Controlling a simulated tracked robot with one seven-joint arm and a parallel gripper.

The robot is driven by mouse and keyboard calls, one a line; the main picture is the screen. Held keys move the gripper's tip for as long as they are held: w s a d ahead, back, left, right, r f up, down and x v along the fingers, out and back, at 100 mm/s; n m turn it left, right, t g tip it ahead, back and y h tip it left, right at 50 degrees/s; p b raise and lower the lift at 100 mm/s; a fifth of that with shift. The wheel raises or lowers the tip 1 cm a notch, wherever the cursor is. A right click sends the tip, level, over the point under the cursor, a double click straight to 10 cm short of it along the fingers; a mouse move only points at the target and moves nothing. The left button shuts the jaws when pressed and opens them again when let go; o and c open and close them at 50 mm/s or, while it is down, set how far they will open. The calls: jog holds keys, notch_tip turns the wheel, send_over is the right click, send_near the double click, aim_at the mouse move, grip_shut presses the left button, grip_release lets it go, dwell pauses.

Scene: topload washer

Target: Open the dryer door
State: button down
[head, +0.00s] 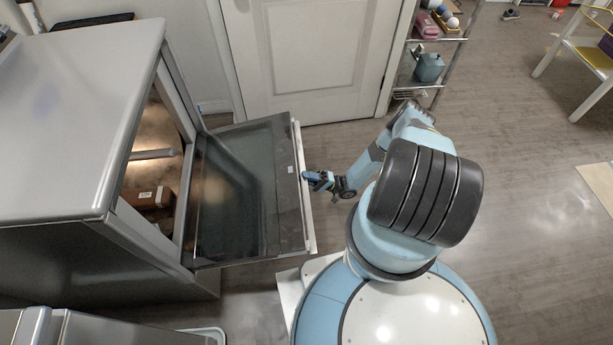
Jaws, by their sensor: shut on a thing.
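The dryer (80,110) is a grey boxy appliance at the left of the head view. Its door (240,190), a dark glass panel with a pale outer edge, is swung down and stands wide open toward me. Inside the opening, a brown box-like item (150,197) and a pale bar show in warm light. My gripper (308,177) is at the door's outer edge, on its right side, and is shut on that edge. The fingertips are small here, and the exact hold is hard to make out.
A white room door (310,60) stands behind. A metal shelf rack (432,60) with small items is at the back, right of it. The wooden floor (540,200) to the right is mostly clear.

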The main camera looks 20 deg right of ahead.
jog(key=shift+s+a, duration=0.2)
jog(key=shift+a, duration=0.5)
jog(key=c, duration=0.9)
grip_release()
jog(key=shift+f, duration=0.1)
jog(key=shift+d, duration=0.1)
jog(key=shift+w+d, duration=0.1)
jog(key=shift+d, duration=0.05)
